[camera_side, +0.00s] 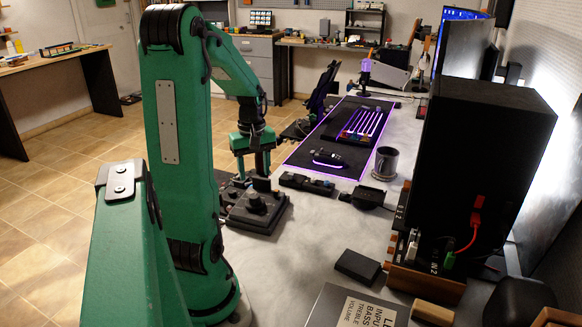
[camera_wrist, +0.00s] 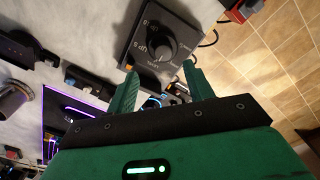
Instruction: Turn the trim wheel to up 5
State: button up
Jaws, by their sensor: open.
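The trim wheel is a round black knob (camera_wrist: 155,47) on a dark square box (camera_wrist: 130,50) with white markings, one reading "UP 5", in the wrist view. In the side view the box (camera_side: 266,222) sits at the near left edge of the grey desk, with its knob (camera_side: 256,201) on top. My gripper (camera_wrist: 160,69) is open and empty, its two green fingers pointing toward the knob and apart from it. In the side view my gripper (camera_side: 252,168) hangs above the box. I cannot tell where the wheel's pointer is set.
A black mat (camera_side: 300,153) with purple edge light holds a mouse (camera_side: 329,159) and a lit keyboard. A mug (camera_side: 386,163) stands right of it. A black tower (camera_side: 480,170) stands at the right. Small black units sit beside the box. Tiled floor lies left of the desk.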

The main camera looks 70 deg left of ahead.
aim_at(254, 196)
jog(key=shift+s+a+f, duration=0.2)
jog(key=shift+s+a, duration=0.05)
jog(key=shift+a, duration=0.05)
jog(key=shift+f, duration=3.9)
jog(key=c, duration=1)
